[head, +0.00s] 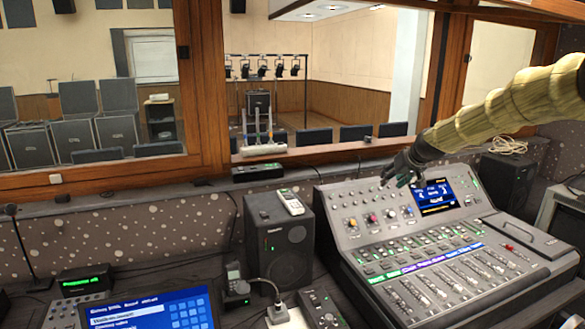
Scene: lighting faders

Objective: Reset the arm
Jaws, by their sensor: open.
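My arm comes in from the right edge, in a tan segmented cover. My dark gripper (402,168) is at its end, open and empty. In the picture it overlaps the upper part of the grey mixing console (335,210), to the left of the console's lit blue screen (436,196). I cannot tell how far above the knobs it is. The faders (440,288) lie on the console's lower slope, in front of and below my gripper. No object is held.
A black speaker (281,245) with a remote (290,202) on top stands left of the console. Another speaker (507,180) stands to its right. A blue display (150,310) is at the lower left. A wood-framed window (209,80) rises behind the desk.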

